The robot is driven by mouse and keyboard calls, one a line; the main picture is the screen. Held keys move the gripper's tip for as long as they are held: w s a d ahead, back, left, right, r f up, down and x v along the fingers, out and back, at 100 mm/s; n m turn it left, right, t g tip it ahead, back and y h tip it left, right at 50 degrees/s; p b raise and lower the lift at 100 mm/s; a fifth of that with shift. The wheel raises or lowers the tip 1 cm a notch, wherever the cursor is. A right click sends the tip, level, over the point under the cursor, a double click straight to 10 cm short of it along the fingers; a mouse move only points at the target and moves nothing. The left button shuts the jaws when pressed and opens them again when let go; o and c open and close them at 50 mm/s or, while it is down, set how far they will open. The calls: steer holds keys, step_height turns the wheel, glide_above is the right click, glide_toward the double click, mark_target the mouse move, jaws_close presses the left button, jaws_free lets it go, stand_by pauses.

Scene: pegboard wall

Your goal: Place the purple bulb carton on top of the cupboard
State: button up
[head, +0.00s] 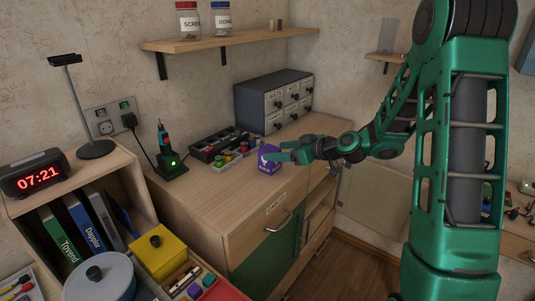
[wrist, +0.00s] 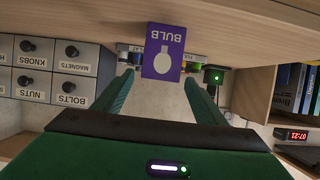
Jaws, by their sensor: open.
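The purple bulb carton (head: 269,159) stands on the wooden top of the cupboard (head: 200,193), near its front edge. The cupboard has a labelled drawer and a green door below. My gripper (head: 283,152) is open at the carton, reaching in from the right. In the wrist view, which is upside down, the carton (wrist: 163,52) shows its BULB label between and just beyond the tips of the two spread green fingers (wrist: 159,82). A gap shows on the left; whether the right fingertip touches it I cannot tell.
A grey drawer unit (head: 273,101), a black organizer (head: 219,143) and a charger with a green light (head: 171,163) stand behind on the cupboard top. A lower shelf unit with a clock (head: 36,174) is at left. The front left of the top is clear.

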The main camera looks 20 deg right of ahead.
steer(key=shift+v, duration=1.75)
steer(key=s+d+m+g+h, duration=0.2)
steer(key=s+d+m+g, duration=0.1)
steer(key=s, duration=1)
steer(key=s+d+m+g+h, duration=0.3)
steer(key=s+d+m+g, duration=0.1)
steer(key=s, duration=1)
steer(key=s+d+m+g+h, duration=0.2)
steer(key=s+d+m+g, duration=0.2)
steer(key=s, duration=1)
steer(key=d+m, duration=0.1)
steer(key=m, duration=0.1)
steer(key=shift+s+d+r+m+h, duration=0.2)
steer(key=shift+d+r+m+h, duration=0.1)
steer(key=shift+d+r+h, duration=0.1)
